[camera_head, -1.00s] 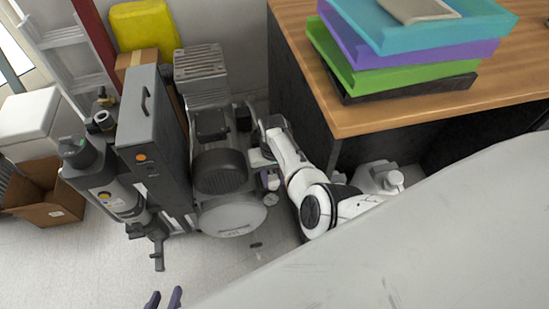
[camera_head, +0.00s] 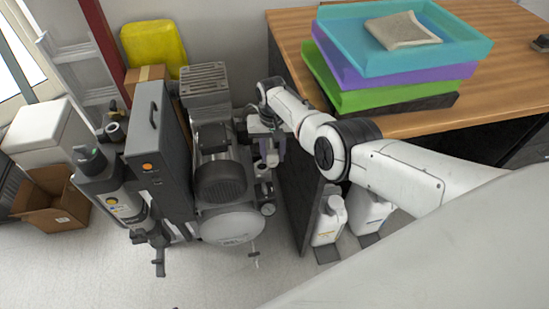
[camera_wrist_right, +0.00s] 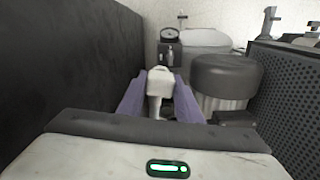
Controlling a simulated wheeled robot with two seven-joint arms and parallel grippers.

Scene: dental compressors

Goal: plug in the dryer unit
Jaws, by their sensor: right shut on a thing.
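My right gripper (camera_head: 270,158) reaches down between the compressor (camera_head: 222,182) and the dark desk side. In the right wrist view its two purple fingers (camera_wrist_right: 160,104) are shut on a pale plug-like piece (camera_wrist_right: 159,82). The held piece is hidden in the head view, and I cannot tell whether it touches a socket. The tall grey box unit (camera_head: 158,145) with an orange button, possibly the dryer unit, stands left of the compressor. Its perforated side (camera_wrist_right: 290,88) shows at the right of the wrist view. My left gripper is out of view.
The desk (camera_head: 480,95) bears stacked trays (camera_head: 400,60); its side panel (camera_head: 302,190) is close to my right gripper. White jugs (camera_head: 328,222) stand under the desk. A cardboard box (camera_head: 52,200) sits at left.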

